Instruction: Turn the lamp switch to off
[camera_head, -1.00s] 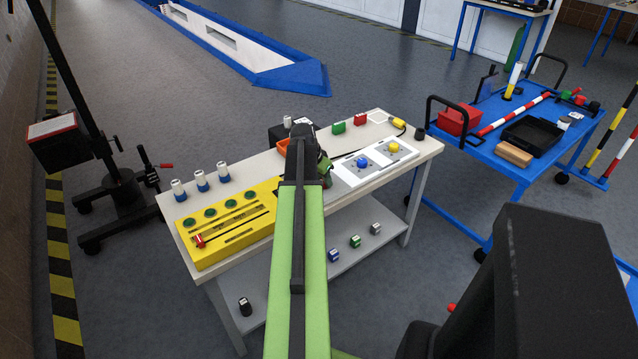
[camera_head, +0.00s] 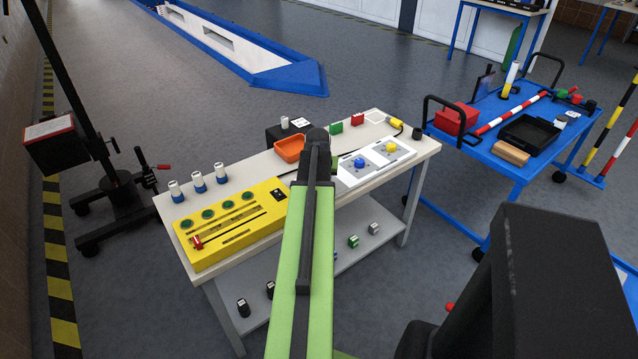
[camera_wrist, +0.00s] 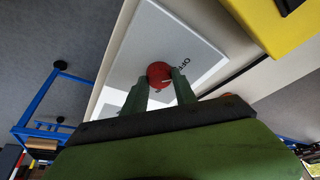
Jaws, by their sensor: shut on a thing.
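In the wrist view a red round knob (camera_wrist: 159,73) sits on a pale panel (camera_wrist: 165,35) with dark lettering, "OFF", printed beside it. My gripper (camera_wrist: 161,85) has its two green fingers on either side of the knob and is shut on it. The exact angle of the knob is hard to read. In the head view my arm hides the red knob and the gripper. A blue knob (camera_head: 359,162) and a yellow knob (camera_head: 391,147) on similar white panels show just right of my arm.
A yellow box (camera_head: 215,254) with green discs lies left of my arm on the table (camera_head: 150,205). An orange tray (camera_head: 289,149) stands behind it. White-and-blue cylinders (camera_head: 198,182) line the back left edge. A blue cart (camera_head: 478,150) stands to the right.

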